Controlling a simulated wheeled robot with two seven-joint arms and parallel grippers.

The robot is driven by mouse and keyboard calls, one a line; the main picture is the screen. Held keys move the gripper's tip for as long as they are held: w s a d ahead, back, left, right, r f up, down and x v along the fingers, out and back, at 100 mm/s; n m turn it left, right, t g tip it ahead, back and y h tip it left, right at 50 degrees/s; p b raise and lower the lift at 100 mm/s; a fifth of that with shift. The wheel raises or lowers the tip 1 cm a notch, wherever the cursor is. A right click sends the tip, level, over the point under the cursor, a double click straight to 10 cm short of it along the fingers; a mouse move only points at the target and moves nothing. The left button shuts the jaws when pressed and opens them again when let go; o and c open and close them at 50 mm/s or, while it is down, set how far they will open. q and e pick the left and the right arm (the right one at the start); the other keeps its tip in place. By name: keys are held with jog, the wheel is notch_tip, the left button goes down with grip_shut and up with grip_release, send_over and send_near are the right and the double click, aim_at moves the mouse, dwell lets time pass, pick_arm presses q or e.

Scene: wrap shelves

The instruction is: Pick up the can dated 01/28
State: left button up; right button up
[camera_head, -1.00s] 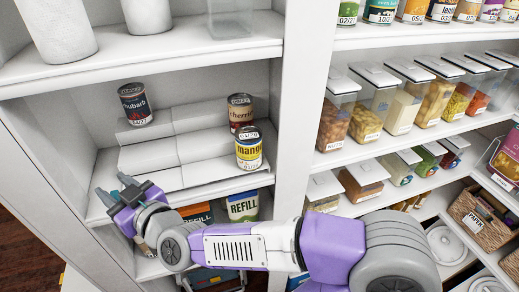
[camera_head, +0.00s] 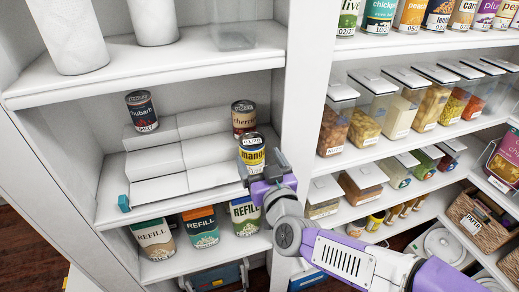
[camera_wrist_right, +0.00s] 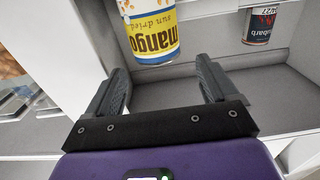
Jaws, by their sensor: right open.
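The yellow, white and blue mango can (camera_head: 254,144) stands on the front right of the white stepped riser. Its date is not legible now. My right gripper (camera_head: 264,168) is open just in front of the can's lower part. In the right wrist view the mango can (camera_wrist_right: 152,32) appears upside down, beyond the two open fingertips and roughly between them. The space between the fingers is empty. The cherries can (camera_head: 243,118) stands behind the mango can. The dark rhubarb can (camera_head: 141,112) stands at the back left, and also shows in the right wrist view (camera_wrist_right: 260,25). My left gripper is out of view.
The white stepped riser (camera_head: 160,188) is bare at its front left. A small teal object (camera_head: 124,203) sits at the shelf edge. REFILL containers (camera_head: 199,228) stand on the shelf below. A white upright (camera_head: 298,100) is close to the right of the gripper.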

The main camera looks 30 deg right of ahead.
aim_at(250, 135)
jog(key=x, duration=0.3)
jog(key=p+x, duration=0.1)
jog(key=x, duration=0.6)
jog(key=shift+d+f, duration=0.3)
jog(key=shift+d, duration=0.05)
jog(key=c, duration=0.9)
jog(key=shift+r, duration=0.1)
jog(key=shift+c, duration=0.4)
